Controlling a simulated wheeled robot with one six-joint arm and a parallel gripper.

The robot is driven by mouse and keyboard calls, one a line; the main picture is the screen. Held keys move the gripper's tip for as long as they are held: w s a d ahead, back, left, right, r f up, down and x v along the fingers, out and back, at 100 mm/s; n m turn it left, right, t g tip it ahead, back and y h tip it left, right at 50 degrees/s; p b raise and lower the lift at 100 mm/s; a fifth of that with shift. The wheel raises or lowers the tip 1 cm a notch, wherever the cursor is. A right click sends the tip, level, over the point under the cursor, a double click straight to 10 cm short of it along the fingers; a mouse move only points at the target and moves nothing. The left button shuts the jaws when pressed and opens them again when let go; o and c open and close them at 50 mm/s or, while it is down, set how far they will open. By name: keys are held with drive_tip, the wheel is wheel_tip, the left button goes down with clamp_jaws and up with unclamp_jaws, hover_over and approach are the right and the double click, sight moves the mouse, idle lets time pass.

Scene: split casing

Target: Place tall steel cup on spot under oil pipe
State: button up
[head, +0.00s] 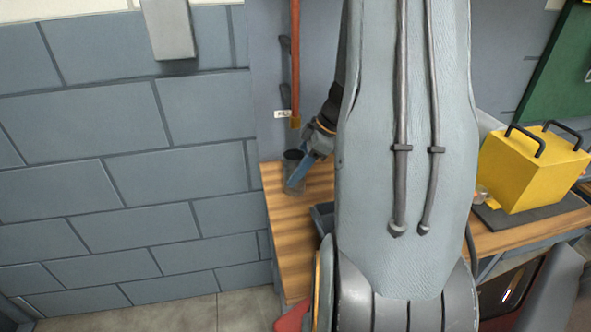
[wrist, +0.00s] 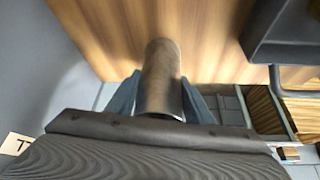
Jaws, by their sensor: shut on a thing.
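The tall steel cup (head: 290,172) is a grey cylinder with a dark open top, over the left end of the wooden bench in the head view. My gripper (head: 303,172) is shut on it, with blue fingers at its side. In the wrist view the cup (wrist: 161,70) stands out between the two fingers of my gripper (wrist: 160,100). The oil pipe (head: 295,60) is a thin reddish vertical pipe with a brass end, on the wall above the cup. I cannot tell whether the cup touches the bench. No marked spot is visible.
The wooden bench (head: 280,220) is clear at its left front. A dark tray (wrist: 295,40) lies to the right in the wrist view. A yellow box with black handles (head: 530,168) stands at the right. A small white label (head: 281,114) is beside the pipe end. My arm hides the middle.

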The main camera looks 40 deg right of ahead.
drive_tip(key=o, duration=1.1)
drive_tip(key=shift+r, duration=0.1)
drive_tip(key=shift+d+r, duration=0.15)
drive_tip(key=shift+r, duration=0.1)
drive_tip(key=b+v, duration=0.2)
drive_tip(key=v, duration=0.9)
drive_tip(key=shift+s+r, duration=0.15)
drive_tip(key=shift+r, duration=0.1)
